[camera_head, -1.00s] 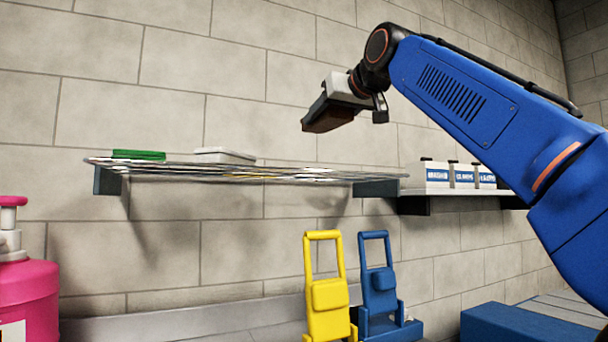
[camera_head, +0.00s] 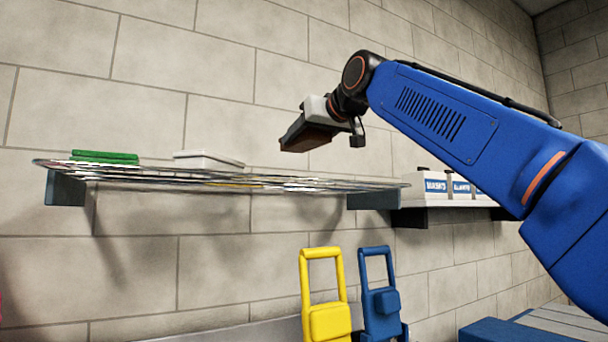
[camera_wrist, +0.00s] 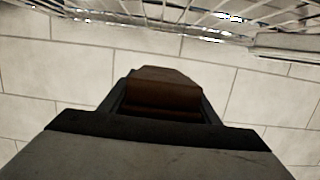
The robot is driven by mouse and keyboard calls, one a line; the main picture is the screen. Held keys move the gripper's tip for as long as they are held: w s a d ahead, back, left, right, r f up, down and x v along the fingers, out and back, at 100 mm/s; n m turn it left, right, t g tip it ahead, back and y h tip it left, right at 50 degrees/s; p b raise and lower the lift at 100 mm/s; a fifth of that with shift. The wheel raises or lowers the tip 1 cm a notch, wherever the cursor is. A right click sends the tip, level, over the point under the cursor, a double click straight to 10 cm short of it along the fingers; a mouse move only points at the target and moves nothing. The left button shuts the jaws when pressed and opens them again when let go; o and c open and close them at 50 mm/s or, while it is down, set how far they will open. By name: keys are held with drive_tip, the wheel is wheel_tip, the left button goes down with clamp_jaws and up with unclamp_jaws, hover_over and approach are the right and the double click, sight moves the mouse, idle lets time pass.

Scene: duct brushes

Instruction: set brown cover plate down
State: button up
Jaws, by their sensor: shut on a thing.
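The brown cover plate (camera_head: 312,140) is in my gripper (camera_head: 302,138), in the air above the right part of the wire shelf (camera_head: 345,186). In the wrist view the brown plate (camera_wrist: 163,92) shows between the dark jaws, which are shut on it. A gap shows between the plate and the wire shelf in the head view. The plate's far side is hidden. A green plate (camera_head: 104,157) and a white plate (camera_head: 208,160) lie on the left half of the shelf.
White labelled boxes (camera_head: 436,185) stand on a side ledge at the right. A yellow frame-like object (camera_head: 328,318) and a blue one (camera_head: 381,300) stand below the shelf. The block wall is close behind. The shelf's right half looks clear.

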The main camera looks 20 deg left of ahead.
drive_tip(key=shift+f, duration=4.05)
drive_tip(key=o, duration=1.4)
drive_tip(key=shift+f, duration=0.1)
drive_tip(key=shift+c, duration=0.2)
drive_tip(key=v, duration=1.2)
drive_tip(key=shift+r, duration=0.2)
